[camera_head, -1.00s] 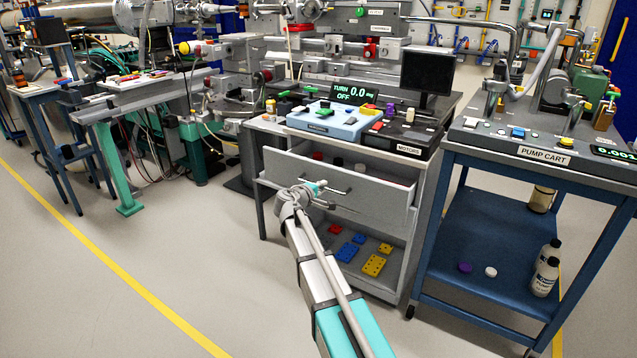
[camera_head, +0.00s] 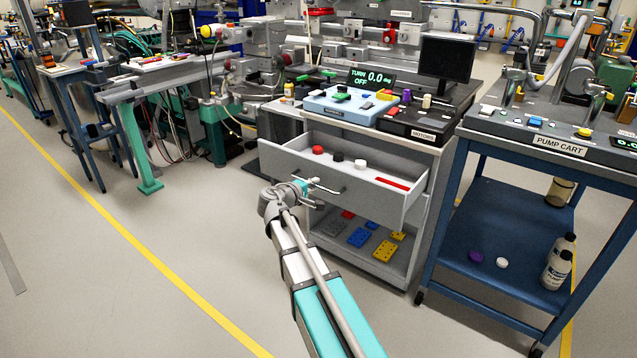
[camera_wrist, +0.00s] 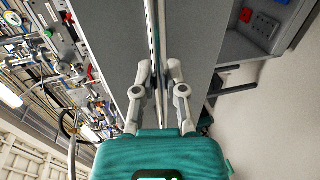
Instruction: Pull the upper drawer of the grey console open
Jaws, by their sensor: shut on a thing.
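The grey console (camera_head: 448,158) stands in the middle of the head view. Its upper drawer (camera_head: 368,206) is pulled well out. A red, a black and a white round piece and a red strip lie inside it. My gripper (camera_head: 312,185) is at the bar handle (camera_head: 336,191) on the drawer front. In the wrist view, the two fingers of my gripper (camera_wrist: 158,72) are shut on the handle bar (camera_wrist: 156,35), one on each side. The drawer front is the grey panel (camera_wrist: 195,45) behind them.
Below the drawer, an open shelf (camera_head: 392,272) holds coloured blocks. The blue pump cart (camera_head: 495,215) stands close on the right. A pale bench (camera_head: 165,80) stands at the left. The floor (camera_head: 150,270) in front of the console is clear.

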